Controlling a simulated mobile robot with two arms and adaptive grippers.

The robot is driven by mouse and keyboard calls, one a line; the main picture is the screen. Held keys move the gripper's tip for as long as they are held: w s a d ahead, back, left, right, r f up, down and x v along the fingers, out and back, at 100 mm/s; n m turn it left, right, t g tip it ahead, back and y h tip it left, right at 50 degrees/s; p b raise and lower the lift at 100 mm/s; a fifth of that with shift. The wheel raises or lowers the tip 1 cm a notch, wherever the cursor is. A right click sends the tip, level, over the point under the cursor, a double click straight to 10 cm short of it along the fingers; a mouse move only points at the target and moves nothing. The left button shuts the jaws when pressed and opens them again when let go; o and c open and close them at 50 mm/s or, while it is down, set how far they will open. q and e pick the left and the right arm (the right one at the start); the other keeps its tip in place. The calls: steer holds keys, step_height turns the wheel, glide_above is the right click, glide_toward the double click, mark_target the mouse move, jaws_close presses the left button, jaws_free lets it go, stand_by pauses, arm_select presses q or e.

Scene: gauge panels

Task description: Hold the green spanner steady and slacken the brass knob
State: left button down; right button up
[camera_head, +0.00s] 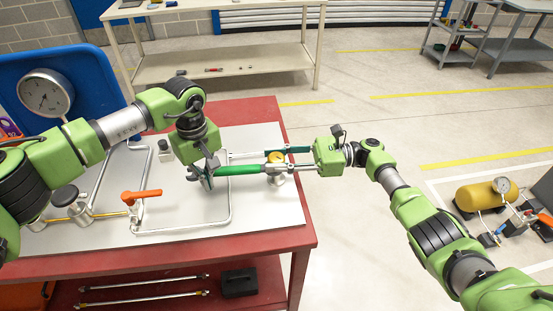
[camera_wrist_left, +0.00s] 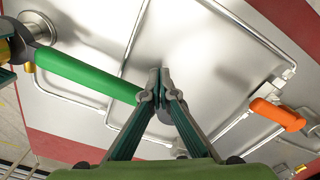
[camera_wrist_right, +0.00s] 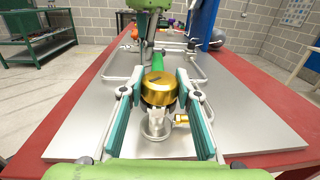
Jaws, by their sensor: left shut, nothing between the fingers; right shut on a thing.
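The green spanner (camera_head: 238,169) lies level over the panel, its head at the fitting below the brass knob (camera_head: 275,157). It also shows in the left wrist view (camera_wrist_left: 85,72). My left gripper (camera_head: 208,178) is at the free end of the handle. Its fingertips (camera_wrist_left: 160,78) are together with nothing between them, and the handle end is right beside them. My right gripper (camera_head: 292,160) comes in from the right and is shut on the brass knob, with one finger on each side of the knob in the right wrist view (camera_wrist_right: 158,88).
A silver panel (camera_head: 180,215) with bent pipes lies on a red table (camera_head: 275,242). A round gauge (camera_head: 45,92) stands at the far left.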

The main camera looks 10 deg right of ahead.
mark_target(276, 156)
steer(key=shift+n+g, duration=0.5)
steer(key=shift+g, duration=0.5)
arm_select(q)
steer(key=shift+w+f, duration=0.1)
arm_select(e)
steer(key=o, duration=1.1)
step_height(276, 156, up, 10)
steer(key=shift+w, duration=0.1)
arm_select(q)
step_height(276, 156, up, 7)
steer(key=p, duration=0.2)
steer(key=shift+p, duration=0.4)
arm_select(e)
step_height(276, 156, up, 3)
steer(key=shift+f, duration=0.15)
